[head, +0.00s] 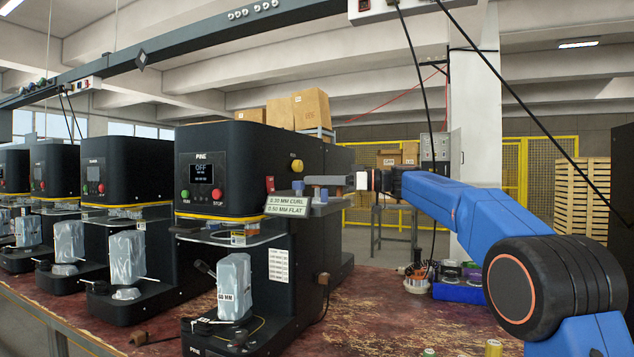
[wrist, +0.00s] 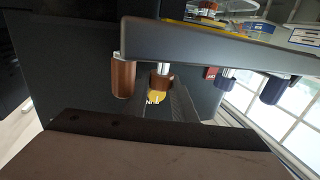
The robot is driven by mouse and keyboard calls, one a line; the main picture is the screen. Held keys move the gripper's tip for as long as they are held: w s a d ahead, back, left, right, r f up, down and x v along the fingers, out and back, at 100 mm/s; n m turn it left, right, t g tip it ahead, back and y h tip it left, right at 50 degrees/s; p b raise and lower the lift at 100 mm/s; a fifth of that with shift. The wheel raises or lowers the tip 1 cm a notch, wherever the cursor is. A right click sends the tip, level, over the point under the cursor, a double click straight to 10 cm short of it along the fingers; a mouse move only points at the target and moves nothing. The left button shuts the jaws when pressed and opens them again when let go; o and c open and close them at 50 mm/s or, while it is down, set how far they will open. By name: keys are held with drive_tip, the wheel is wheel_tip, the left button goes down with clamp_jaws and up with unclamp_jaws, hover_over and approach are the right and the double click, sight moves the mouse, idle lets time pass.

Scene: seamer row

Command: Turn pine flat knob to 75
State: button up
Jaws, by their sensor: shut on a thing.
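The PINE machine (head: 238,170) stands nearest on the bench, with a lit screen (head: 205,174) reading OFF and smaller lines too fine to read. A label (head: 286,206) on its side reads 0.20 MM CURL and 0.50 MM FLAT. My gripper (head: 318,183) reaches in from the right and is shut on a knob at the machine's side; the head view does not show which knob. In the wrist view, brown knobs (wrist: 123,78) and dark blue knobs (wrist: 273,91) hang along a grey ledge (wrist: 215,45). No knob setting can be read.
Similar machines (head: 128,178) stand in a row to the left. The red bench top (head: 385,315) is mostly clear in front. Hanging cables (head: 415,80) come down near my arm.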

drive_tip(key=shift+w+r+n+g, duration=0.1)
drive_tip(key=shift+n+g, duration=1.2)
drive_tip(key=shift+g, duration=0.8)
drive_tip(key=shift+n+g, duration=0.5)
drive_tip(key=shift+g, duration=0.2)
drive_tip(key=shift+o, duration=0.5)
drive_tip(key=shift+w+r+n+g+h, duration=0.15)
drive_tip(key=shift+n+g+h, duration=0.2)
drive_tip(key=shift+g, duration=0.3)
drive_tip(key=shift+w+r+n+g+h, duration=0.1)
drive_tip(key=shift+w+n+g+h, duration=0.05)
drive_tip(key=shift+n+g, duration=0.4)
drive_tip(key=shift+s+f+n+g+h, duration=0.3)
drive_tip(key=shift+f+g, duration=0.2)
drive_tip(key=shift+g, duration=0.1)
drive_tip(key=shift+c, duration=0.5)
drive_tip(key=o, duration=1)
drive_tip(key=shift+o, duration=0.2)
drive_tip(key=shift+r, duration=0.1)
drive_tip(key=shift+w+r+m+t, duration=0.15)
drive_tip(key=shift+r+m+t, duration=0.25)
drive_tip(key=shift+t, duration=0.1)
drive_tip(key=shift+s+f+m+t+y, duration=0.15)
drive_tip(key=shift+m+t+y, duration=0.15)
drive_tip(key=shift+t, duration=0.25)
drive_tip(key=shift+s+f+m+t+y, duration=0.1)
drive_tip(key=shift+m+t+y, duration=0.1)
drive_tip(key=shift+m+t, duration=0.3)
